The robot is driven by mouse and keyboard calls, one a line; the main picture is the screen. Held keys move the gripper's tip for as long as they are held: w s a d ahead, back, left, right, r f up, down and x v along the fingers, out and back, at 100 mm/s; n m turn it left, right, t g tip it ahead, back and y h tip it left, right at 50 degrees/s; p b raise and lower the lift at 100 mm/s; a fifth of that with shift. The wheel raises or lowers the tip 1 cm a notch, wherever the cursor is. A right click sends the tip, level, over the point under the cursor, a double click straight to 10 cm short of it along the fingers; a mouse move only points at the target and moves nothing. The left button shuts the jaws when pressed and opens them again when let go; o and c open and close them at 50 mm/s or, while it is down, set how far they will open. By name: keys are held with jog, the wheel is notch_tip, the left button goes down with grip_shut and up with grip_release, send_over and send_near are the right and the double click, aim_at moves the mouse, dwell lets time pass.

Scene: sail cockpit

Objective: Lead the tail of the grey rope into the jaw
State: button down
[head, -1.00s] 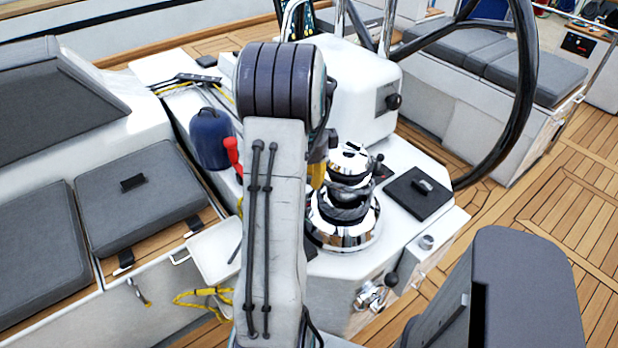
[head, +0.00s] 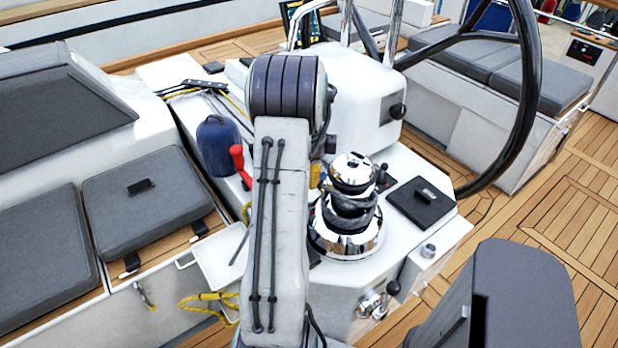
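The chrome winch (head: 345,242) stands upright on the white console, right of my arm. Dark grey rope (head: 348,213) is wrapped around its drum. The jaw (head: 352,184) appears to be the ring near the winch's top; its slot is too small to make out. I cannot pick out the rope's tail; it may be behind my arm. My upright arm covers the area just left of the winch. A small grey and yellow part (head: 315,175) shows at its edge, perhaps my gripper; its fingers are hidden, so I cannot tell what they hold.
A blue container (head: 216,145) and a red handle (head: 240,164) stand left of my arm. A black hatch (head: 421,202) lies right of the winch. The steering wheel (head: 520,110) rises behind. Yellow rope (head: 207,298) hangs below at left.

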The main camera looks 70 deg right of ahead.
jog(key=shift+w+d+m, duration=0.3)
jog(key=shift+d+m, duration=0.15)
jog(key=shift+m, duration=0.05)
jog(key=c, duration=0.5)
grip_release()
jog(key=shift+r, duration=0.1)
jog(key=shift+r+p, duration=3.6)
jog(key=shift+r, duration=0.8)
